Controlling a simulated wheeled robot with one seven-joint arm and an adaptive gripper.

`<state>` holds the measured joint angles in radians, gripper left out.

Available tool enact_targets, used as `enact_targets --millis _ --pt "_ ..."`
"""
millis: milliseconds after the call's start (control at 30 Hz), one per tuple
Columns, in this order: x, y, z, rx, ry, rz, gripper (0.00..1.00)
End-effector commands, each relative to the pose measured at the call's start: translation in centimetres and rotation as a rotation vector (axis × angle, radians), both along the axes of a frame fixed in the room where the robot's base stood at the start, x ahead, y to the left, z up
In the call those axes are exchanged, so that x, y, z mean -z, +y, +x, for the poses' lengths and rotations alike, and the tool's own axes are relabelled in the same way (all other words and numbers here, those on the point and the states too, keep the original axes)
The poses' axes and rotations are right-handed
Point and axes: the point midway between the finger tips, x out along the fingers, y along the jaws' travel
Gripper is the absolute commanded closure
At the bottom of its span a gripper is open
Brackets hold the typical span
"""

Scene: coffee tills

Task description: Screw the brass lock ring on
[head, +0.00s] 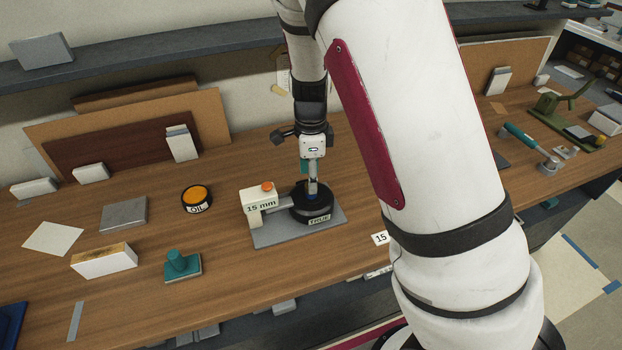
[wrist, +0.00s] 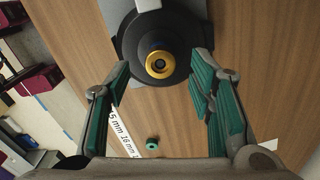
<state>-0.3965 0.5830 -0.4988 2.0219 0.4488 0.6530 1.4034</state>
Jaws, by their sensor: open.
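The brass lock ring (wrist: 159,64) shows in the wrist view, around the dark centre of a round black fixture (wrist: 150,40). I cannot tell whether it is threaded on. In the head view the black fixture, labelled TRUE (head: 320,218), sits on a grey base plate (head: 275,237) beside a white block marked 15 mm (head: 262,205); the ring cannot be made out there. My gripper (wrist: 158,85) is open and empty, its teal-padded fingers wide apart on either side below the ring. In the head view my gripper (head: 312,178) points down over the fixture.
A small teal ring (wrist: 152,144) and a white scale strip (wrist: 125,132) show below in the wrist view. On the wooden bench, an orange-topped OIL tin (head: 197,197), a teal stamp-shaped piece (head: 182,264) and a white block (head: 104,259) stand left of the fixture, with bare wood between.

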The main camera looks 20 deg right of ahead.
Motion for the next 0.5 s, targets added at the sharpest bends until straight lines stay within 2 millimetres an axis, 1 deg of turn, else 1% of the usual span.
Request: enact_targets --millis 33,100,300,400,500 --pt "-1.1 0.1 0.1 -0.002 -0.005 0.001 0.51" --pt "-2.6 0.1 0.2 -0.002 -0.007 0.002 0.51" --pt "-6.6 0.1 0.1 -0.001 -0.005 0.002 0.51" --pt "-8.1 0.0 0.1 0.001 -0.003 0.001 0.51" --pt "-9.2 0.0 0.1 0.000 -0.002 0.001 0.51"
